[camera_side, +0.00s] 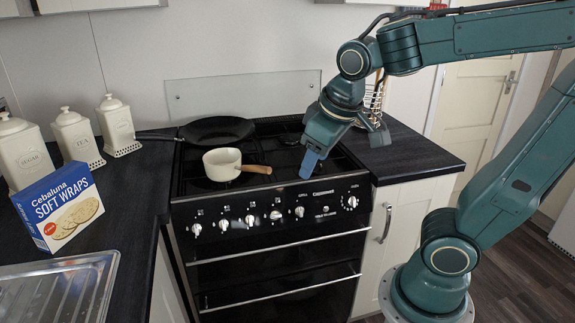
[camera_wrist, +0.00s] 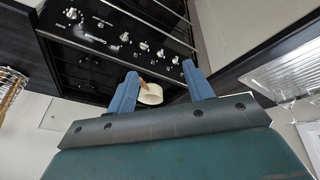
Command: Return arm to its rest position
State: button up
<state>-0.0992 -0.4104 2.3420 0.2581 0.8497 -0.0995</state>
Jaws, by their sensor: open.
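My gripper (camera_side: 311,163) hangs over the right front of the cooker, fingers pointing down. In the side view one blue finger shows clearly. In the wrist view (camera_wrist: 161,78) two blue fingers stand wide apart with nothing held between them. A cream saucepan (camera_side: 222,164) with a wooden handle stands on the hob, left of my gripper and apart from it. The saucepan also shows beyond the gap between the fingers in the wrist view (camera_wrist: 153,97).
A black frying pan (camera_side: 216,130) sits at the back left of the hob. Cream canisters (camera_side: 75,136) and a soft wraps box (camera_side: 60,208) stand on the left worktop. A wire rack (camera_side: 376,92) stands behind my gripper. The right worktop (camera_side: 415,153) is mostly clear.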

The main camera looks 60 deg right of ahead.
jog(key=s+a+t+y, duration=0.1)
jog(key=s+a, duration=0.1)
jog(key=s, duration=0.5)
jog(key=shift+s+a+r+y, duration=0.2)
jog(key=shift+a+r+y, duration=0.05)
jog(key=shift+y, duration=0.05)
